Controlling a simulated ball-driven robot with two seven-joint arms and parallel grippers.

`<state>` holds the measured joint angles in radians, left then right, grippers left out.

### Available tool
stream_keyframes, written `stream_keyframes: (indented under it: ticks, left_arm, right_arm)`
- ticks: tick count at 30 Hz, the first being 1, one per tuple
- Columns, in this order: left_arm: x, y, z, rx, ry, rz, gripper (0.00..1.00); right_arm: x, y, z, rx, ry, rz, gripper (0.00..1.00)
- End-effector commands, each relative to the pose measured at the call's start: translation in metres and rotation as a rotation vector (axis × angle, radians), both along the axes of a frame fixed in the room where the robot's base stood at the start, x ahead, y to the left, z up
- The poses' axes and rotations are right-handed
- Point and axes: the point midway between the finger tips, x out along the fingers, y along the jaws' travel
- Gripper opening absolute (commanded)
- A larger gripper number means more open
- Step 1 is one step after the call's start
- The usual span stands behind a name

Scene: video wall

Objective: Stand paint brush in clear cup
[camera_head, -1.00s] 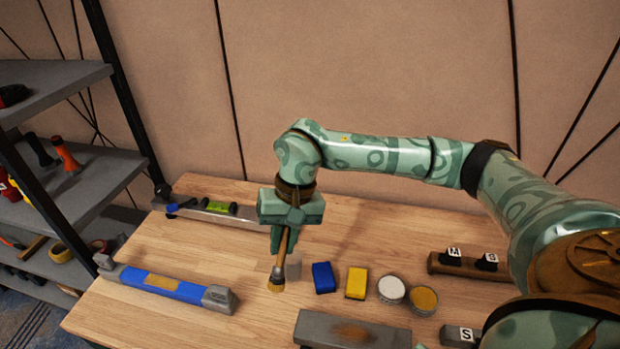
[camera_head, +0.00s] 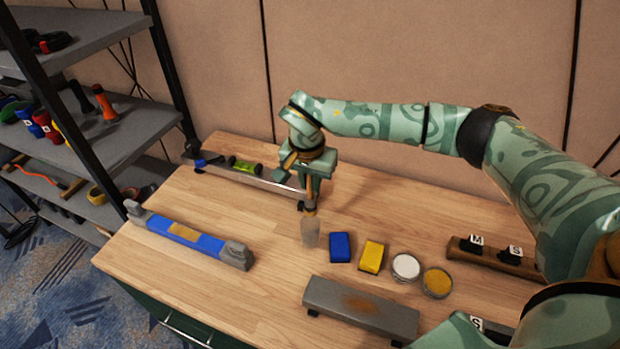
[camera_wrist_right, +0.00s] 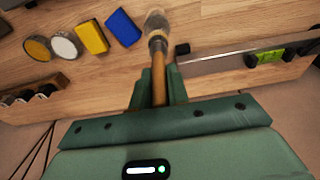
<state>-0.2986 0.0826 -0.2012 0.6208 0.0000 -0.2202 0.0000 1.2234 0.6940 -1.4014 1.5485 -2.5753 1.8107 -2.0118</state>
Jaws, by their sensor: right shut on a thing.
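My right gripper (camera_head: 313,188) is shut on the wooden handle of the paint brush (camera_head: 309,208), which hangs bristles down. The clear cup (camera_head: 310,236) stands on the table directly below the brush in the head view. The bristles overlap the cup's rim area there; I cannot tell whether the tip is inside the cup or just above it. In the right wrist view the brush handle (camera_wrist_right: 159,77) runs out between the fingers, and the cup (camera_wrist_right: 156,18) shows beyond the brush head. My left gripper is not in view.
A blue block (camera_head: 340,247), a yellow block (camera_head: 371,257) and two round tins, white (camera_head: 405,266) and ochre (camera_head: 437,282), stand right of the cup. A grey bar (camera_head: 360,306) lies in front. A blue level-like tool (camera_head: 187,235) lies left. Bare wood surrounds the cup's left side.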

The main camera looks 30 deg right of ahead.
Motion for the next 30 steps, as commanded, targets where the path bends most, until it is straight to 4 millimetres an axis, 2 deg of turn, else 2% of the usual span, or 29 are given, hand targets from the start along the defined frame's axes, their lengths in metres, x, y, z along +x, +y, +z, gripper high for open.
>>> stream_keyframes:
  ticks: [1,7,24,30]
  left_arm:
    - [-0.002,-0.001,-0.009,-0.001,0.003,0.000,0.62]
    - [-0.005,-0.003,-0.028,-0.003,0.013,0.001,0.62]
    - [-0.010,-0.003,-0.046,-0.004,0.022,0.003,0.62]
    - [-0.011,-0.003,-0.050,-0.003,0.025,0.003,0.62]
  right_arm:
    - [0.000,0.000,-0.011,0.001,0.002,0.001,0.00]
    - [0.000,0.000,-0.030,0.001,0.004,0.001,0.00]
    - [0.000,0.000,-0.080,0.001,0.001,0.001,0.00]
    - [0.000,0.000,-0.090,0.001,0.001,0.000,0.00]
